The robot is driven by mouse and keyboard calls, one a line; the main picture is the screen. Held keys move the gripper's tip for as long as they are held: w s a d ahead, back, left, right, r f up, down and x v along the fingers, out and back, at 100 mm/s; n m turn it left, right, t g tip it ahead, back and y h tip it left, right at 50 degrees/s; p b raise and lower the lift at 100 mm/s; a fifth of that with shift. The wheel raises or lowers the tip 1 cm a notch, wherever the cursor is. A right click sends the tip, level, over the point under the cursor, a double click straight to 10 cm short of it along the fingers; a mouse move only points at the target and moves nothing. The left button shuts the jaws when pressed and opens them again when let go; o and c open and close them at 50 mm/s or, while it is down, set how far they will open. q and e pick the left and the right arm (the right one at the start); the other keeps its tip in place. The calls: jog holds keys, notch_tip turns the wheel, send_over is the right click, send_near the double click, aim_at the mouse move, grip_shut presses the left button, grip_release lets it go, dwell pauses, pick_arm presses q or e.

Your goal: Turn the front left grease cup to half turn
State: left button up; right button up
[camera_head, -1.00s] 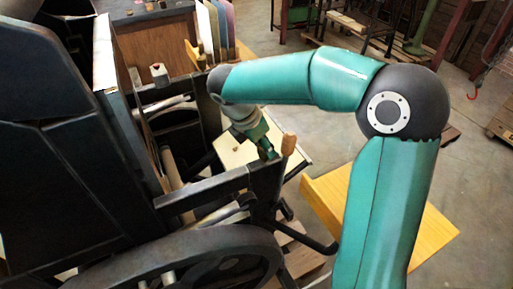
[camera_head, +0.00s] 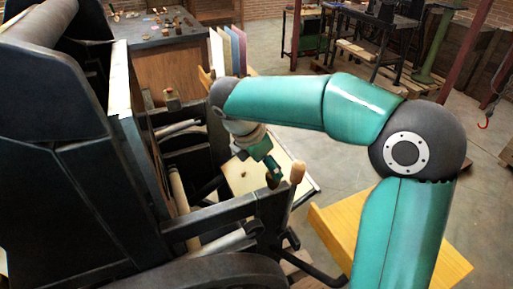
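A dark hand press with a large wheel (camera_head: 215,272) fills the left and lower middle. A small reddish-brown cup-like piece (camera_head: 171,98) stands on its far side; I cannot tell whether it is a grease cup. I cannot make out the front left grease cup for certain. My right arm comes in from the right and reaches over the press frame. My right gripper (camera_head: 273,174) points down beside a wooden handle (camera_head: 297,172), above or near a pale board (camera_head: 245,178). Its fingers are too small to read. My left gripper is not in view.
A yellow wooden surface (camera_head: 438,262) lies right of the press, partly behind my arm. A workbench (camera_head: 165,35) with small items and upright coloured boards (camera_head: 228,50) stand behind.

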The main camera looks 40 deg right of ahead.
jog(key=v, duration=0.8)
jog(key=shift+w, duration=0.1)
jog(key=s+d+r+m+y+b, duration=0.15)
jog(key=d+r+m+y, duration=0.4)
jog(key=m, duration=0.85)
jog(key=shift+t+h, duration=0.3)
jog(key=shift+h, duration=0.15)
notch_tip(320, 180, down, 16)
jog(key=b, duration=0.3)
jog(key=shift+w+a+f+b, duration=0.1)
jog(key=shift+w+a+b, duration=0.1)
jog(key=shift+b, duration=0.2)
